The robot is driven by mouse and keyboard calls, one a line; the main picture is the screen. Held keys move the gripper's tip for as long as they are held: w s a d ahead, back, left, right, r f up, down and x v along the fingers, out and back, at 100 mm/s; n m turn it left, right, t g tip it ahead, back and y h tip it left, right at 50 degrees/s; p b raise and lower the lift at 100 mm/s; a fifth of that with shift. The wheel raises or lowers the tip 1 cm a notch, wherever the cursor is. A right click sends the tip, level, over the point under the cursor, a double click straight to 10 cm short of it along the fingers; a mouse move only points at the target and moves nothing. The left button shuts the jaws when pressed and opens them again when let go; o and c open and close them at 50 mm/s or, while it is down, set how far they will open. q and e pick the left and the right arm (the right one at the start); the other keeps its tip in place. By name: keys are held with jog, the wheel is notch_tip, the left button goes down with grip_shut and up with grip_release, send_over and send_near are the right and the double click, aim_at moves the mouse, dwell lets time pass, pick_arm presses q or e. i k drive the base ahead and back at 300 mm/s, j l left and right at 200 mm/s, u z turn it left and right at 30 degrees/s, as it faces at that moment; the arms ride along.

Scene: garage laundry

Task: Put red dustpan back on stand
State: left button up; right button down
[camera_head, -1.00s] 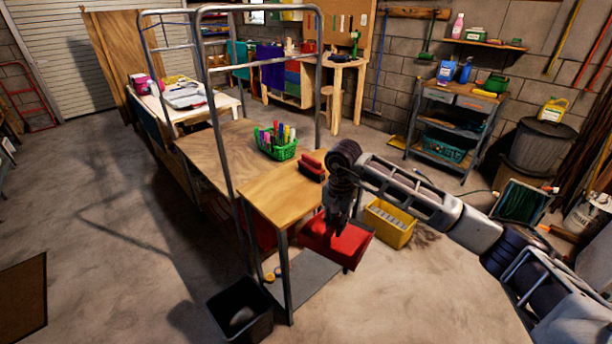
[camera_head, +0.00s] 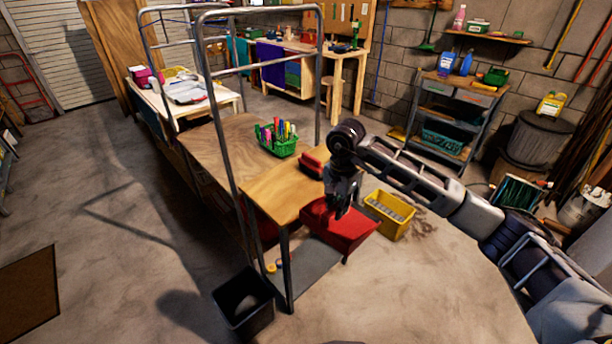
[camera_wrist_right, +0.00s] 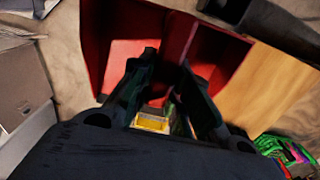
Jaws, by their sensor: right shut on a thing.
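The red dustpan (camera_head: 345,232) hangs beside the right edge of the wood-topped stand (camera_head: 275,192) in the head view, above the floor level. My right gripper (camera_head: 342,208) points down and is shut on the dustpan. In the right wrist view the dustpan's red walls (camera_wrist_right: 98,48) fill the top, with my gripper fingers (camera_wrist_right: 165,85) against it. The exact grip point is hidden by the fingers. A smaller red object (camera_head: 314,161) lies on the stand top, partly behind my wrist. My left gripper is not in view.
A green basket of markers (camera_head: 278,148) sits on the adjoining wooden surface. A metal rail frame (camera_head: 222,120) rises at the stand's left. A yellow bin (camera_head: 390,222) is right of the dustpan; a black bin (camera_head: 242,305) stands in front. The floor at lower right is open.

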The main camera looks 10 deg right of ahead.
aim_at(284, 195)
jog(key=i+j, duration=0.75)
jog(key=i, duration=0.1)
